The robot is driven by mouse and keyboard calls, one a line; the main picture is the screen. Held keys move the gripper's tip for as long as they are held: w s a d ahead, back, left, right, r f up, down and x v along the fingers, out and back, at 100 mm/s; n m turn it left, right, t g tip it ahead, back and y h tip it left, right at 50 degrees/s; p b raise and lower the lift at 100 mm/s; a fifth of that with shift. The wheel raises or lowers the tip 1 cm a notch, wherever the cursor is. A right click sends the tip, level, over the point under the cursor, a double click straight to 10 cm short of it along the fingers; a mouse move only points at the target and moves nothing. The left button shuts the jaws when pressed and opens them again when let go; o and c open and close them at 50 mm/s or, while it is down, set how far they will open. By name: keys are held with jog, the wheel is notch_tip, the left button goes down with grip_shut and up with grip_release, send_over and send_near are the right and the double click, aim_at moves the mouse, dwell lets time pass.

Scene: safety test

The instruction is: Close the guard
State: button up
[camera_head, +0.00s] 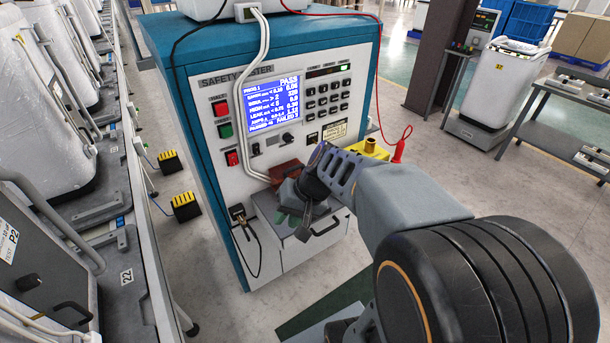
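The blue-sided safety tester (215,170) stands in front of me, with a lit screen (273,104) reading PASS at its top line. A small grey box (268,213) juts from its lower front. A red-brown flap (286,171) shows at the top of this box and may be the guard; I cannot tell how far it stands open. My gripper (294,222) is at the box, pointing down over its top and front. It hides much of the box and part of the flap. I cannot tell whether it touches either, or whether its fingers are apart.
A red probe (398,151) and a yellow block (368,150) are right of my gripper. A black cable (252,240) hangs at the tester's lower left. A line of white appliances (50,100) runs along the left. Open floor (480,190) lies to the right.

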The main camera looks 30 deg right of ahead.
jog(key=w+d+f+m+t+y+b, duration=0.4)
jog(key=w+d+f+m+t, duration=0.1)
jog(key=w+d, duration=0.4)
jog(key=m+t+h+b, duration=0.1)
jog(key=m+t+b, duration=0.1)
jog(key=m+t, duration=0.3)
send_near(297, 169)
jog(key=shift+n+t, duration=0.3)
jog(key=shift+t, duration=0.3)
jog(key=x, duration=0.7)
jog(key=f+x, duration=0.1)
jog(key=x, duration=0.3)
jog(key=shift+s, duration=0.15)
grip_shut()
